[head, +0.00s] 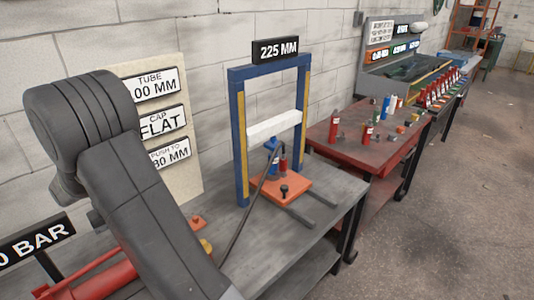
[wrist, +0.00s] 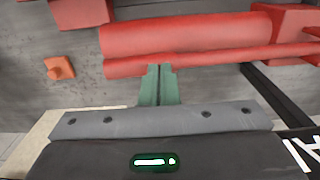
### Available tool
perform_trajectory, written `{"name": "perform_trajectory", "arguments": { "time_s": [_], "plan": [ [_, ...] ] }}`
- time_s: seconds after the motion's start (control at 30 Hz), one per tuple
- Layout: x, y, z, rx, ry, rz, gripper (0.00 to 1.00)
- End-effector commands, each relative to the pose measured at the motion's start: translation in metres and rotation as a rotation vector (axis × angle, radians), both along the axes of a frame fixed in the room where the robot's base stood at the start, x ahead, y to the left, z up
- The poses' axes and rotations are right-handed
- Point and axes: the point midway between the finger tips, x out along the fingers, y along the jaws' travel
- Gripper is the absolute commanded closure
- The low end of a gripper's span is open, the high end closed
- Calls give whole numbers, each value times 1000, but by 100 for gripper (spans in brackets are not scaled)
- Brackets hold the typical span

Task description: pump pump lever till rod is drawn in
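The red pump (head: 100,277) lies on the grey bench at the lower left, partly hidden behind my arm. In the wrist view its thick red body (wrist: 190,36) runs across the top, with a thinner red bar (wrist: 215,60), which looks like the lever, along its near side. My gripper (wrist: 159,68) has its green fingers together, with tips at the bar's near edge; contact is unclear. The blue press frame (head: 240,140) stands on the bench, with a white crossbar (head: 274,124) and an orange base plate (head: 292,187). A small cylinder (head: 283,162) stands there; its rod is too small to make out.
A dark hose (head: 240,215) runs from the press toward the pump. A pressure sign (head: 35,243) stands by the pump. An orange block (wrist: 60,68) lies left of the pump in the wrist view. A red table (head: 345,150) with bottles stands beyond; floor at right is clear.

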Motion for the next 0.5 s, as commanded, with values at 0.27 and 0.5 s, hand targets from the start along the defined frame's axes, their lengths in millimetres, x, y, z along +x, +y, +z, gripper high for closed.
{"name": "perform_trajectory", "arguments": {
  "time_s": [0.27,0.5],
  "plan": [
    [0,0,-13,1,1,0,100],
    [0,0,16,1,1,0,100]
  ]
}}
